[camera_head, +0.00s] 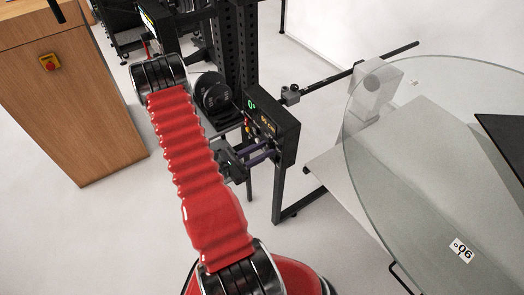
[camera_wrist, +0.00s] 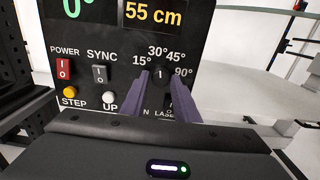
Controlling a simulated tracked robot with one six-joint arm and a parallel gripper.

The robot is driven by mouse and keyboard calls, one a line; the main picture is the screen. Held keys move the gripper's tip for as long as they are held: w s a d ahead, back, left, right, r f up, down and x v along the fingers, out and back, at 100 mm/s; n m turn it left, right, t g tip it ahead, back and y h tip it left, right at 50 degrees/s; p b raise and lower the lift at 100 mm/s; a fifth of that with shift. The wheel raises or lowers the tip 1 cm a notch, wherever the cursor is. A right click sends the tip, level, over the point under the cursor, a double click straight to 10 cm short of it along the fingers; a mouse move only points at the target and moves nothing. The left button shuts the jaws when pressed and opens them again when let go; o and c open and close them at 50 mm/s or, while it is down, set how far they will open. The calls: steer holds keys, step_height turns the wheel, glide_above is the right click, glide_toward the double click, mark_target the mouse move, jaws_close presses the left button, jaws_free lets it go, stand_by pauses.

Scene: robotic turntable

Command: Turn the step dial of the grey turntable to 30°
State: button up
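The step dial (camera_wrist: 160,73) is a small dark knob on the black control panel (camera_wrist: 105,25), ringed by the labels 15°, 30°, 45° and 90°. Its white mark looks nearly upright, towards 30°; the exact setting is hard to tell. The two purple fingers of my gripper (camera_wrist: 160,80) stand at the left and right sides of the dial and look closed against it. They hide parts of the lower panel. In the head view, my gripper (camera_head: 262,154) reaches the panel (camera_head: 272,120). The grey translucent turntable disc (camera_head: 400,130) lies at the right.
The panel display (camera_wrist: 152,14) reads 0° and 55 cm. A red POWER switch (camera_wrist: 64,69), grey SYNC switch (camera_wrist: 100,74), yellow STEP button (camera_wrist: 69,92) and white UP button (camera_wrist: 109,97) sit left of my fingers. A wooden cabinet (camera_head: 75,110) stands at the left.

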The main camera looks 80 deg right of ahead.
steer(key=c, duration=0.6)
jaws_close()
steer(key=shift+n, duration=0.3)
steer(key=o, duration=1)
jaws_free()
steer(key=shift+a, duration=0.1)
steer(key=v, duration=1.3)
steer(key=shift+w+a, duration=0.2)
steer(key=shift+w, duration=0.15)
